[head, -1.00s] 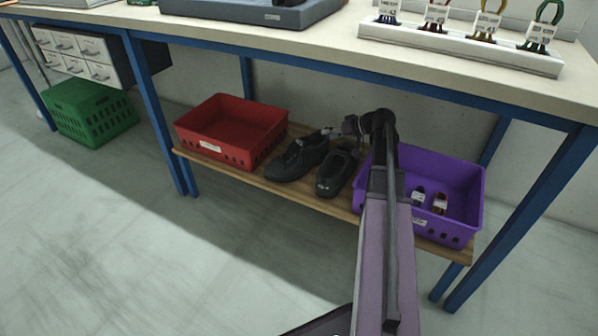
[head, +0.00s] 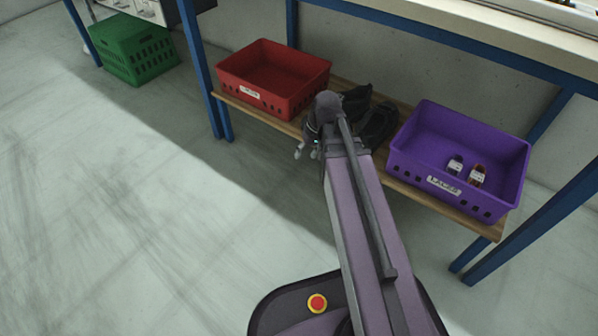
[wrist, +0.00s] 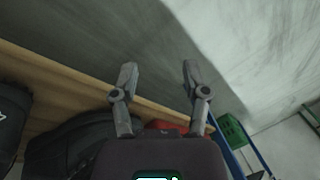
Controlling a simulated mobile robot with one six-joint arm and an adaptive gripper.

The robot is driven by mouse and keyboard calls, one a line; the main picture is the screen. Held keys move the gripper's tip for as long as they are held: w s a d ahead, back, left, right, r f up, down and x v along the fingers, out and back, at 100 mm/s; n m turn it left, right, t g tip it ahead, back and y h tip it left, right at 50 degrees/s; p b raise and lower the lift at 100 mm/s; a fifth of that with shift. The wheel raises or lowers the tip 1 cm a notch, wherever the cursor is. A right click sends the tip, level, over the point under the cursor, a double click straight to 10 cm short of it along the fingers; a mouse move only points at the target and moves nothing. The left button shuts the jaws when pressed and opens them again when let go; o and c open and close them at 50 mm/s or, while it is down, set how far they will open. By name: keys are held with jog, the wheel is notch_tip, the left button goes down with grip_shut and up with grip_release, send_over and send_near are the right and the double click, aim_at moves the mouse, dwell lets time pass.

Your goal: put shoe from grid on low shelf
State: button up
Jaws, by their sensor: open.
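Two dark shoes lie side by side on the wooden low shelf (head: 400,187), between the red and purple baskets. The left shoe (head: 357,101) is partly hidden behind my arm; the right shoe (head: 379,126) lies close to the purple basket. In the wrist view dark shoe parts show at the left edge (wrist: 12,118) and lower left (wrist: 75,147). My gripper (head: 305,152) is in front of the shelf edge, left of the shoes. In the wrist view my gripper (wrist: 158,72) has its fingers wide apart, with nothing between them. No grid can be made out.
A red basket (head: 262,90) stands left on the shelf, a purple basket (head: 412,165) with two small items stands right. Blue table legs (head: 200,65) frame the shelf, with the bench top (head: 450,18) above. A green crate (head: 135,52) stands on the floor. The front floor is clear.

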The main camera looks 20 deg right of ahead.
jog(key=s+a+h, duration=0.2)
jog(key=s+a, duration=0.2)
jog(key=s, duration=0.2)
jog(key=shift+f+g+h, duration=0.35)
jog(key=shift+g+h, duration=0.05)
notch_tip(320, 180, up, 53)
jog(key=p, duration=5.3)
jog(key=shift+r, duration=0.1)
